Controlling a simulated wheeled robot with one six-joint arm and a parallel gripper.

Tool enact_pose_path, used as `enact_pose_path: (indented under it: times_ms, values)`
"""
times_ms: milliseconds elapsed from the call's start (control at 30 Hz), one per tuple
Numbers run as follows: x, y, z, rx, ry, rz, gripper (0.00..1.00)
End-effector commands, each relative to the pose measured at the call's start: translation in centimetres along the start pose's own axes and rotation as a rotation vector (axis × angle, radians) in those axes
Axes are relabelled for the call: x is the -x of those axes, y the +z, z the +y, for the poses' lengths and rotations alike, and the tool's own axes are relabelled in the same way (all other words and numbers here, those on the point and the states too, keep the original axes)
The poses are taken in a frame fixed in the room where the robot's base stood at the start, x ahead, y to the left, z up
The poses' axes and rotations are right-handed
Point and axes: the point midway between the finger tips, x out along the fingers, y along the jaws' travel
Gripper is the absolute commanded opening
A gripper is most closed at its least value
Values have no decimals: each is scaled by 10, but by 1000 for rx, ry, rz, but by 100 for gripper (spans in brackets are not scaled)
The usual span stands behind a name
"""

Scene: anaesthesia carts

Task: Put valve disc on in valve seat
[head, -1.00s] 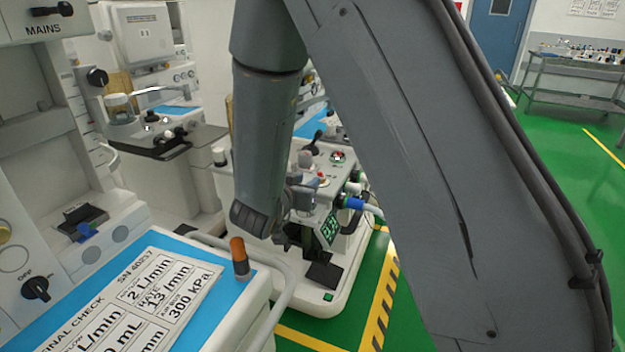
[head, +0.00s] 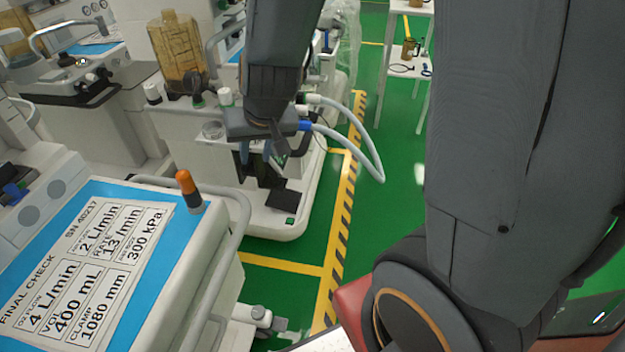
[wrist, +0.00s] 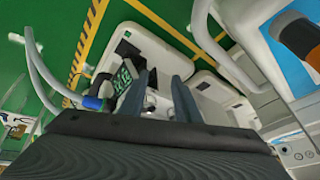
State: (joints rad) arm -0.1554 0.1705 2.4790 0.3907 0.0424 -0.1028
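I cannot make out a valve disc in either view. A small clear round fitting (head: 213,130) sits on top of the middle anaesthesia cart (head: 185,125); I cannot tell whether it is the valve seat. My gripper (head: 257,168) points down in front of that cart's right part and hides some of it. In the wrist view my gripper (wrist: 165,76) has its two dark fingers apart, with no held object visible between them. Beyond them are the cart's pale base and a green-lit display (wrist: 123,83).
Near left, a cart with a blue top and check card (head: 85,265) carries an orange-tipped post (head: 188,188) and a rail (head: 215,275). Pale hoses (head: 365,155) loop out right of the middle cart. Green floor with striped tape (head: 340,225) is open beyond.

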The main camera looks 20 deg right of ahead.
Motion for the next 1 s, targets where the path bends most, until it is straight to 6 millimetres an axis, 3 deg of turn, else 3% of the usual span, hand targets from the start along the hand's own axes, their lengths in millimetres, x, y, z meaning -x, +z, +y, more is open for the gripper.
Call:
enact_pose_path:
  times_ms: [200, 333, 500, 1000]
  values:
    - [48, 76, 53, 80, 56, -289, 29]
    - [68, 102, 74, 106, 94, -391, 29]
    - [78, 114, 85, 118, 114, -438, 29]
    - [77, 114, 84, 119, 112, -437, 29]
